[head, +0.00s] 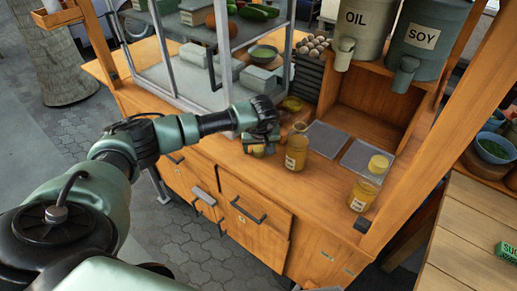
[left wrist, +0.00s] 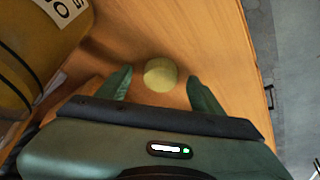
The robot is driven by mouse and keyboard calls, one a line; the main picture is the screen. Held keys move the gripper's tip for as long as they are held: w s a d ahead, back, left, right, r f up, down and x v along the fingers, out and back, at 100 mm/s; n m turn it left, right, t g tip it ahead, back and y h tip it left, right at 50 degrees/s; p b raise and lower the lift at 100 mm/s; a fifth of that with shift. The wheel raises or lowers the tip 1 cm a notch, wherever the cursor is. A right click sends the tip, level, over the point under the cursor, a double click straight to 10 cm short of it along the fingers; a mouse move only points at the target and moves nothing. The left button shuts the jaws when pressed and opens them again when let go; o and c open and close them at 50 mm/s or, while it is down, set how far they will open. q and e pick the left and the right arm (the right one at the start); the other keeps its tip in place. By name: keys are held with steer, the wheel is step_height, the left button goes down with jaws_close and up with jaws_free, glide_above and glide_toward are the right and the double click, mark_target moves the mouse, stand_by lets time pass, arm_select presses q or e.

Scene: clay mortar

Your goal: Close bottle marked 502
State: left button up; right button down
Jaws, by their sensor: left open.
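An amber bottle with an open neck (head: 296,150) stands upright on the wooden counter. In the left wrist view it is the large amber bottle (left wrist: 38,55) at upper left, its label cut off but showing a 5 and a 0. A round yellow cap (left wrist: 160,74) lies on the wood between the fingers of my left gripper (left wrist: 157,85). The gripper is open, with a finger on each side of the cap and visible gaps. In the head view my left gripper (head: 258,148) is low over the counter, just left of the open bottle. My right gripper is out of view.
A second amber bottle with a yellow cap (head: 365,188) stands to the right near the counter's front edge. Two grey plates (head: 328,138) lie behind the bottles. A glass case (head: 185,75) stands at left; OIL (head: 356,28) and SOY (head: 422,38) containers hang above.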

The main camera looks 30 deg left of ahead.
mark_target(259, 150)
arm_select(q)
steer(key=c, duration=1.4)
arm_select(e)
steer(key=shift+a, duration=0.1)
arm_select(q)
steer(key=shift+r, duration=0.1)
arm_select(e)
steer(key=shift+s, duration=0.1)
